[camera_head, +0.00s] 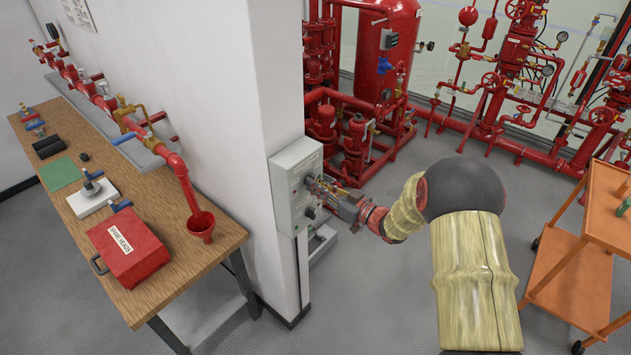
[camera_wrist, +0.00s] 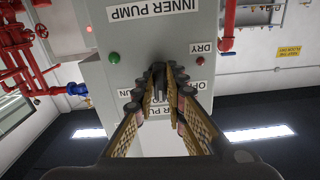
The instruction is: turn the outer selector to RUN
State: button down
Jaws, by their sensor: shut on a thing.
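The grey control panel (camera_head: 285,205) is mounted on the end of the white wall. In the wrist view, which is upside down, the panel (camera_wrist: 150,45) fills the middle. My gripper (camera_wrist: 160,76) is at its face with the fingers closed around a dark selector knob (camera_wrist: 158,70), mostly hidden between the fingertips. A label partly reading "ER PUMP" (camera_wrist: 88,133) and one starting "OF" (camera_wrist: 198,87) lie beside the fingers. The selector's pointing direction cannot be read. In the head view my gripper (camera_head: 320,186) reaches the panel from the right.
Another dark knob (camera_head: 310,212) sits lower on the panel. A green light (camera_wrist: 114,57) and the "INNER PUMP" label (camera_wrist: 140,10) are close by. A wooden bench (camera_head: 190,265) stands left of the wall, an orange cart (camera_head: 575,275) at right. Red pipework (camera_head: 400,50) stands behind.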

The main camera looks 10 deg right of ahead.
jog(key=shift+m+p, duration=1.05)
jog(key=shift+m, duration=0.25)
jog(key=m+p, duration=0.3)
jog(key=shift+m+p, duration=0.3)
jog(key=shift+m, duration=0.2)
jog(key=m+p, duration=0.2)
jog(key=shift+m, duration=0.4)
